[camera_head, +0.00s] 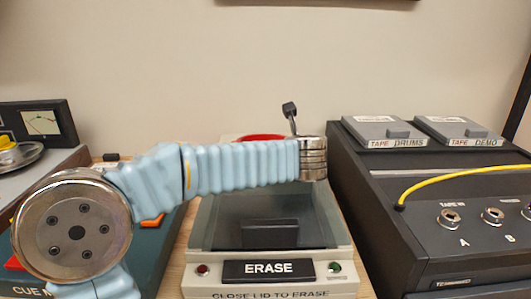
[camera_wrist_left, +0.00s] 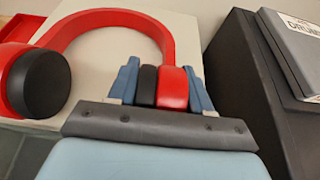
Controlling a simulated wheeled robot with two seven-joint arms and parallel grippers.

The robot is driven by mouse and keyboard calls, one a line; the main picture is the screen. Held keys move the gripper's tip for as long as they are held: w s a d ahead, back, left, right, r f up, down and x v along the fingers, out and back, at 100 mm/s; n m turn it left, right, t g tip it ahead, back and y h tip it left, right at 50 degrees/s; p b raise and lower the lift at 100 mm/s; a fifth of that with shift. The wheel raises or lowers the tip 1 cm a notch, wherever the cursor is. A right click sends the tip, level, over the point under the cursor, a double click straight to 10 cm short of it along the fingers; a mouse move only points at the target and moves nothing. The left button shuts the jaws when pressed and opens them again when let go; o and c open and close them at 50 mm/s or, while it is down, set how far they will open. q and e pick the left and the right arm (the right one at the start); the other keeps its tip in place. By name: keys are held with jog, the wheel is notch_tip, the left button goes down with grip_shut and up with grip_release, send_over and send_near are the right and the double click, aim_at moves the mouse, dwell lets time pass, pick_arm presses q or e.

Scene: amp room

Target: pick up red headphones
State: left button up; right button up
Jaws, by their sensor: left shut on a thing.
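The red headphones (camera_wrist_left: 112,18) fill the upper left of the left wrist view, with a red band and black ear pads. One ear cup (camera_wrist_left: 172,90) is between the blue fingers of my left gripper (camera_wrist_left: 161,88), which is shut on it. The other ear cup (camera_wrist_left: 38,84) hangs free at the left. In the head view only a red strip of the headphones (camera_head: 262,137) shows behind my left arm. The fingers are hidden there behind the wrist. I cannot tell whether the headphones touch the surface behind them. My right gripper is in neither view.
A grey eraser unit with an ERASE label (camera_head: 268,269) stands below my arm. A black console (camera_head: 420,220) with a yellow cable (camera_head: 455,178) and two tape boxes (camera_head: 385,130) stands close at the right. A meter unit (camera_head: 42,123) is at the left.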

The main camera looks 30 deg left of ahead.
pick_arm(q)
jog(key=shift+r, duration=0.15)
jog(key=shift+r, duration=0.4)
jog(key=s+r, duration=0.1)
jog(key=r, duration=0.1)
jog(key=s+d+r, duration=0.1)
jog(key=r, duration=0.2)
jog(key=s+r+p, duration=0.1)
jog(key=r, duration=0.1)
jog(key=shift+s+d+r, duration=0.15)
jog(key=shift+s+d, duration=0.2)
jog(key=shift+s, duration=0.05)
jog(key=a+v, duration=0.1)
jog(key=v, duration=0.9)
jog(key=shift+s+r, duration=0.4)
jog(key=shift+s, duration=0.3)
